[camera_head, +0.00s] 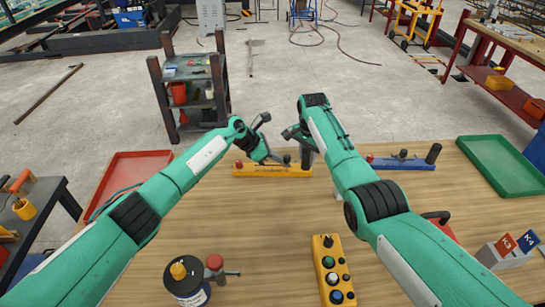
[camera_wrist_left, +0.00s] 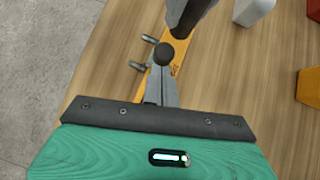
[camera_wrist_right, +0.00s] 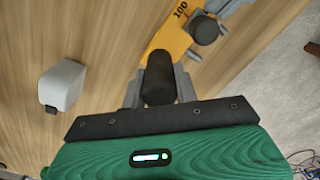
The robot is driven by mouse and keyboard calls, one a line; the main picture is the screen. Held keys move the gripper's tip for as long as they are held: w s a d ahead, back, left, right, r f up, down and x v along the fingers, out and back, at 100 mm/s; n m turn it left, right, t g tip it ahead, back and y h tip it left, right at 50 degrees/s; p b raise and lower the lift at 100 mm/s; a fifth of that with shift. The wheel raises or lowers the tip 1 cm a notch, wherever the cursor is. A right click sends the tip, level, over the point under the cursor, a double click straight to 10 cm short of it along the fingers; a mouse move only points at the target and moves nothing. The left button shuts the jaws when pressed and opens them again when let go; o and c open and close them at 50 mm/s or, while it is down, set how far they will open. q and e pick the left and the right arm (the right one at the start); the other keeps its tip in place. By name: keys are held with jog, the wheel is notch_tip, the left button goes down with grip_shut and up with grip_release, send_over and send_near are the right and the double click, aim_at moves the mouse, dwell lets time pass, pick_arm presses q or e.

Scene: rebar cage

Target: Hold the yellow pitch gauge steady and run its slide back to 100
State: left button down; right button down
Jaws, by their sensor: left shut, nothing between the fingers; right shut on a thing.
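The yellow pitch gauge (camera_head: 272,171) lies on the wooden table at its far edge. My right gripper (camera_wrist_right: 155,88) is shut on the upright black post (camera_wrist_right: 159,76) at the gauge's right end. The number 100 shows on the yellow bar beside that post in the right wrist view. A round black knob on the grey slide (camera_wrist_right: 205,29) stands close to the 100 mark. My left gripper (camera_wrist_left: 163,82) is shut and empty, low over the gauge beside the slide knob (camera_wrist_left: 165,54). Whether its fingers touch the slide cannot be told.
A blue gauge (camera_head: 403,162) lies to the right on the table. A red tray (camera_head: 130,180) and a green tray (camera_head: 500,165) flank the table. A yellow button box (camera_head: 333,270) and a dark spool (camera_head: 187,282) stand nearer. The middle of the table is clear.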

aim_at(264, 169)
pick_arm(q)
jog(key=shift+s+d, duration=0.1)
jog(key=shift+d, duration=0.15)
pick_arm(e)
jog(key=shift+a, duration=0.3)
pick_arm(q)
jog(key=a, duration=0.4)
jog(key=shift+s+a, duration=0.15)
jog(key=shift+s, duration=0.25)
jog(key=v, duration=1)
pick_arm(e)
jog(key=shift+d, duration=0.1)
jog(key=c, duration=1)
grip_release()
